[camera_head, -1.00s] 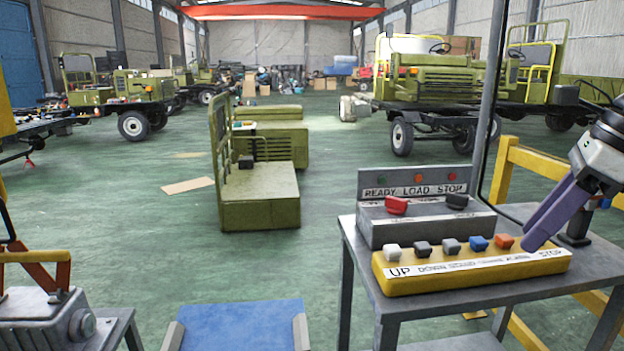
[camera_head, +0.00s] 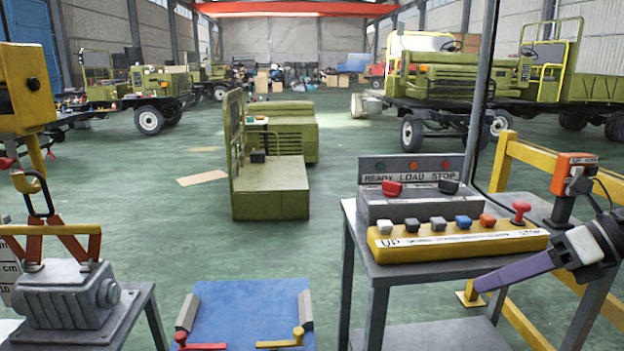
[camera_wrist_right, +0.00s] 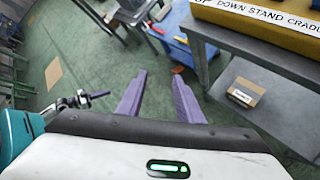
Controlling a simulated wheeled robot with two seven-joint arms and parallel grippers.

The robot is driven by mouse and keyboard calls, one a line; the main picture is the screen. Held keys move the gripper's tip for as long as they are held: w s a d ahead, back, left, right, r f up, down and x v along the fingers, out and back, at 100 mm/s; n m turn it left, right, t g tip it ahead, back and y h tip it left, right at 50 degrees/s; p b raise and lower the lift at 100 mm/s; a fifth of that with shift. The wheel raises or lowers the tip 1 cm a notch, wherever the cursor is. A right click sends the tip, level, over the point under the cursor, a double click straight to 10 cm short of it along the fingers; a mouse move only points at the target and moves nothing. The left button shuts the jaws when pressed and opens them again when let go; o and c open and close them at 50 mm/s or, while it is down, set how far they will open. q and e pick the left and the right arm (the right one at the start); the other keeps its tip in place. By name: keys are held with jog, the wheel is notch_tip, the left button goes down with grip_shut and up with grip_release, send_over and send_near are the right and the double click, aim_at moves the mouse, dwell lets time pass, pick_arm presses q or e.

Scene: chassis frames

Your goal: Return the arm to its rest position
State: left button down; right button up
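My right gripper (camera_head: 480,284) comes in from the right in the head view, beside the metal table (camera_head: 402,268) and just below the yellow button box. It is seen edge-on there. In the right wrist view its two purple fingers (camera_wrist_right: 159,95) are apart with nothing between them. The yellow button box (camera_head: 450,247) carries several coloured buttons and a red knob (camera_head: 521,209). Behind it stands a grey box (camera_head: 425,208) marked READY LOAD STOP. At the left of the right wrist view a purple-tipped part, likely my left gripper (camera_wrist_right: 98,95), shows edge-on; it is not in the head view.
At the left, a hook (camera_head: 33,184) holds a grey engine-like block (camera_head: 66,293). A blue platform (camera_head: 241,310) stands in front. Green floor lies open between.

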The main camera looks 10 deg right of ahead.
jog(key=s+a+f+m+t+h, duration=0.1)
jog(key=a+f+m+t, duration=0.15)
jog(key=f+m, duration=0.65)
jog(key=s+a+f+m+t+h, duration=0.2)
jog(key=f+m+t, duration=0.1)
jog(key=f+m, duration=0.55)
jog(key=s+a+f+m+t+h, duration=0.1)
jog(key=a+f+m+t, duration=0.2)
jog(key=f+m, duration=0.6)
jog(key=s+a+f+m+g+h, duration=0.1)
jog(key=s+a+f+m+g, duration=0.4)
jog(key=s+a+f+m, duration=0.6)
jog(key=s+a+f, duration=0.2)
jog(key=s+a, duration=0.1)
jog(key=a, duration=0.1)
jog(key=shift+f+g+h, duration=0.35)
jog(key=shift+h, duration=0.05)
